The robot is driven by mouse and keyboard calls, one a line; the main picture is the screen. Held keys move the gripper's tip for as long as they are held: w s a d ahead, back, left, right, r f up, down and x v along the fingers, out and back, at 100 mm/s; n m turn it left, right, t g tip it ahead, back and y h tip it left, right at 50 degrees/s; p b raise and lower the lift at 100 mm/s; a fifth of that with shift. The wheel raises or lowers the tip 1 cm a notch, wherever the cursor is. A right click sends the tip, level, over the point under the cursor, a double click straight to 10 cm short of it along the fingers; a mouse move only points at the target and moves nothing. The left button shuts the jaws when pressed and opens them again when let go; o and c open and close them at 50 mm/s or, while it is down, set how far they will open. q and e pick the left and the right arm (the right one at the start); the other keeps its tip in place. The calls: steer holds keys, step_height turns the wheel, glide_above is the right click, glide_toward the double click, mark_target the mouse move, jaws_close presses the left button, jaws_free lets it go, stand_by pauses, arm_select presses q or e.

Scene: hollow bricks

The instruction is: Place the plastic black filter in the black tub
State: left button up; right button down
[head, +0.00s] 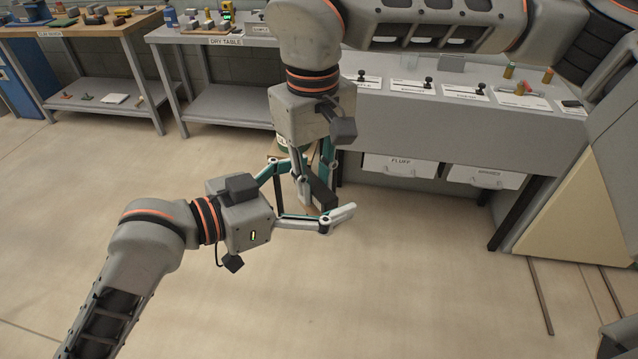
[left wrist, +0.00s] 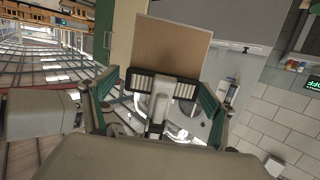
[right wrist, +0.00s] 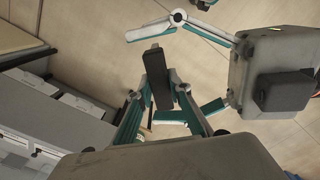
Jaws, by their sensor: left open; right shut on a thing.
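The black plastic filter (head: 322,196) is a flat dark bar held in the air in my right gripper (head: 314,190), which points down and is shut on it. In the right wrist view the filter (right wrist: 157,78) stands out beyond the fingers. In the left wrist view its slotted face (left wrist: 185,90) shows, with a pale finger of the right gripper across its middle. My left gripper (head: 318,185) is open, its fingers apart on either side of the filter; I cannot tell whether they touch it. Its upper finger is partly hidden behind the right gripper. I cannot make out the black tub.
A grey table (head: 430,115) with labelled places and small parts stands behind, with white drawers labelled FLUFF (head: 400,166) and another (head: 484,176) below. The dry table (head: 222,33) and a wooden bench (head: 70,28) stand at the back left. The floor in front is clear.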

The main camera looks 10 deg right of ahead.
arm_select(q)
steer(key=c, duration=1.2)
steer(key=shift+c, duration=0.2)
arm_select(e)
steer(key=c, duration=1.8)
jaws_free()
